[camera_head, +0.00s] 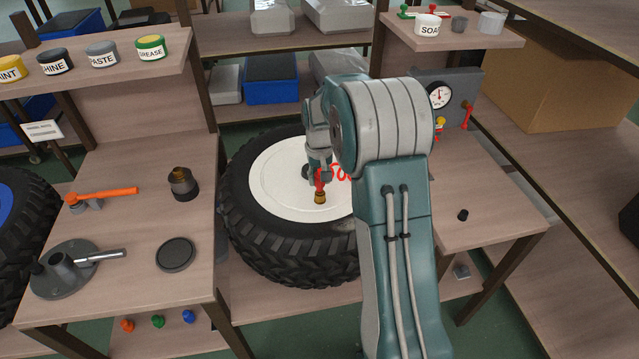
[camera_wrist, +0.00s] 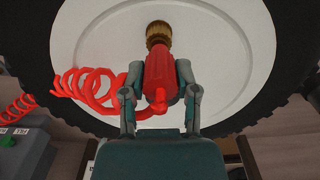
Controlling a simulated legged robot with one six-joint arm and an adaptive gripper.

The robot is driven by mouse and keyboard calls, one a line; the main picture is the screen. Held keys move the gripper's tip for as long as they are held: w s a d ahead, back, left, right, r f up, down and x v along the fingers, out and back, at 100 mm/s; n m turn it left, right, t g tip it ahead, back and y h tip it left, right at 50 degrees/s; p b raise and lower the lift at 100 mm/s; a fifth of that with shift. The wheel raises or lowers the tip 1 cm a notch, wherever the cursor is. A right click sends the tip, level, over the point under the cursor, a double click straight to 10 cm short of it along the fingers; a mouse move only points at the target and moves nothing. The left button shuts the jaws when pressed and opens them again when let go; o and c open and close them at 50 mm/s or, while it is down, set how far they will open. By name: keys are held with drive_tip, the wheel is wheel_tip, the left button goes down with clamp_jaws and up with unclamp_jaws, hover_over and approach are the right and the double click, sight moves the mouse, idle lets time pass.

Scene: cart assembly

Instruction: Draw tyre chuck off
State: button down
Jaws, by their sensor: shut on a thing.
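My gripper (camera_wrist: 160,100) is shut on the red tyre chuck (camera_wrist: 159,72), which has a brass-coloured end (camera_wrist: 158,34). In the head view the chuck (camera_head: 320,183) hangs with its brass end (camera_head: 320,197) down, in front of the white disc (camera_head: 285,185) of a black tyre (camera_head: 262,240). A red coiled hose (camera_wrist: 85,86) runs from the chuck to the left in the wrist view. I cannot tell whether the brass end touches anything. The tyre's valve is not seen. My arm hides the tyre's right part.
A panel with a gauge (camera_head: 440,95) stands at the right, and a small black cap (camera_head: 463,215) lies on the right bench (camera_head: 480,195). The left bench holds an orange-handled tool (camera_head: 105,194), a dark round lid (camera_head: 176,254) and a brown-topped jar (camera_head: 183,184). Shelves stand behind.

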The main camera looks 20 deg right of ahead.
drive_tip(key=shift+r, duration=2.5)
drive_tip(key=shift+s, duration=0.15)
